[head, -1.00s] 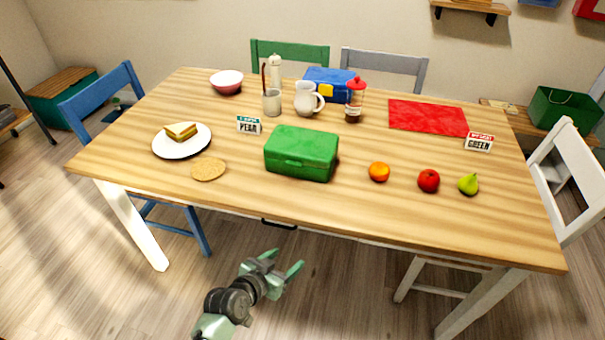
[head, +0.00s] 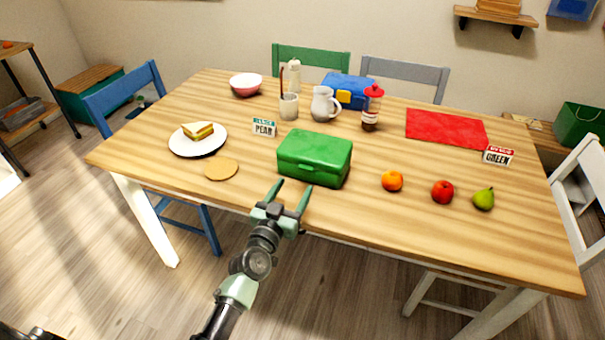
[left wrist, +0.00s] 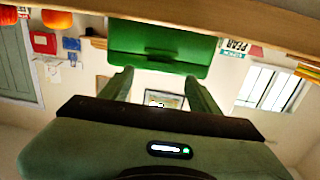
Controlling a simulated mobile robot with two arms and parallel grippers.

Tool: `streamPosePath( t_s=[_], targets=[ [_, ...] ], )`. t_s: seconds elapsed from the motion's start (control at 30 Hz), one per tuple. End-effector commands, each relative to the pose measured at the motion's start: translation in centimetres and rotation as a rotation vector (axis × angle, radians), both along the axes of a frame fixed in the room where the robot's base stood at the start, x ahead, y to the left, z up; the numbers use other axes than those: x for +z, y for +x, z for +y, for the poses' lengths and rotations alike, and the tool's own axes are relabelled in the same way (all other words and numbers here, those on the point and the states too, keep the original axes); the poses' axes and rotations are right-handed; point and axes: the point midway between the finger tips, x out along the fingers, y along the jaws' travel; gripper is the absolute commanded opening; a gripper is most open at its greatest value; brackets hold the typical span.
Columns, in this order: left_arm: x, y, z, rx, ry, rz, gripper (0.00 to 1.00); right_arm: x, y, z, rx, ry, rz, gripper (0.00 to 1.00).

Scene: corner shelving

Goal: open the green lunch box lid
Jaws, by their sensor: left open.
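The green lunch box (head: 314,158) stands on the wooden table near its front edge, with its lid closed. It also shows in the left wrist view (left wrist: 160,62), where the picture is upside down and the box is just beyond my fingers. My left gripper (head: 290,197) is open and empty at the table's front edge, just in front of the lunch box. Its two fingers point at the box's front side and do not visibly touch it. In the left wrist view the gripper (left wrist: 158,80) has its fingers spread apart.
An orange (head: 392,181), a red apple (head: 442,192) and a pear (head: 483,199) lie right of the box. A cork coaster (head: 221,169) and a plate (head: 190,146) with a sandwich are left.

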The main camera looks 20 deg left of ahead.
Motion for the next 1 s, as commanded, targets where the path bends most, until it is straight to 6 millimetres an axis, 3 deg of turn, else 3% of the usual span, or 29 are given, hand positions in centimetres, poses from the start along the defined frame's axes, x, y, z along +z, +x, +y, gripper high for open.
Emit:
streamPosePath(
  t_s=[0.4,0.77,0.8,1.0],
  targets=[
    [0.0,6.1,-0.5,-0.002,-0.001,0.000,0.62,-0.6,0.0,0.0,-0.001,0.000,0.000,0.36],
    [0.0,6.9,-0.6,-0.002,-0.001,0.001,0.62,-0.6,0.0,0.0,-0.001,0.000,0.000,0.36],
    [0.0,6.9,-0.6,-0.002,-0.001,0.001,0.59,-0.6,0.0,0.0,-0.001,0.000,0.000,0.36],
    [0.0,6.9,-0.6,-0.002,-0.001,0.001,0.03,-0.6,0.0,0.1,0.000,0.001,0.000,0.36]
  ],
)
